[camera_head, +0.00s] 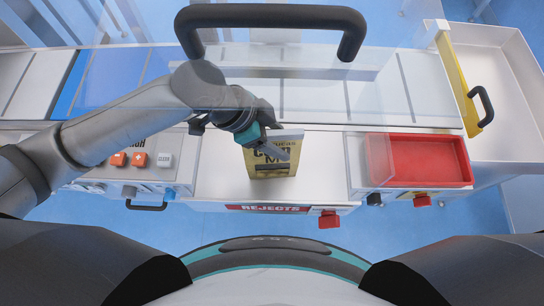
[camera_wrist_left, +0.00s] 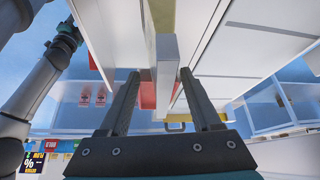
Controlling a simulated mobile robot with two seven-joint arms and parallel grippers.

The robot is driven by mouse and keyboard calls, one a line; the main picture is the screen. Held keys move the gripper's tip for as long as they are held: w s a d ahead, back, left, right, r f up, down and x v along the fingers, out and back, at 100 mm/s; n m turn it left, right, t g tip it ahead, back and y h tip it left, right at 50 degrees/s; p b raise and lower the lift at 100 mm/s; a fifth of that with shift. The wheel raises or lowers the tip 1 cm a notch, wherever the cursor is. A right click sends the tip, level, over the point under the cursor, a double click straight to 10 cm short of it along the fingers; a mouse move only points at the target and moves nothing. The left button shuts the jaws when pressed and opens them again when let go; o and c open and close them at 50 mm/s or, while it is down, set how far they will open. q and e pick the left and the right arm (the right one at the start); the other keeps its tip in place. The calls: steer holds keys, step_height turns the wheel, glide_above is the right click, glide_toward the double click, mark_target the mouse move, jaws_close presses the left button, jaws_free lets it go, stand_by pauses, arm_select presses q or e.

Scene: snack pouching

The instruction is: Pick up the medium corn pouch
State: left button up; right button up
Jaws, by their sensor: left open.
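The corn pouch (camera_head: 272,168), yellow with dark lettering and a pale top, stands on the white counter in the middle of the head view. My left gripper (camera_head: 280,136) is open at its upper part and partly covers the label. In the left wrist view, a narrow pale and yellow shape, seemingly the pouch (camera_wrist_left: 167,62), shows edge-on between the tips of the two spread fingers (camera_wrist_left: 159,75). I cannot tell whether either finger touches it. My right gripper is out of view.
A red tray (camera_head: 430,160) sits right of the pouch. A panel with orange and white buttons (camera_head: 138,159) lies left. A clear cover with a dark handle (camera_head: 270,16) is behind. A "REJECTS" label (camera_head: 268,208) and red block (camera_head: 329,220) are at the front edge.

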arm_select(q)
steer(key=shift+d+f, duration=0.25)
steer(key=shift+f, duration=0.25)
steer(key=shift+f+p, duration=0.25)
steer(key=shift+p, duration=0.05)
stand_by(0.4)
jaws_close()
stand_by(0.3)
stand_by(0.9)
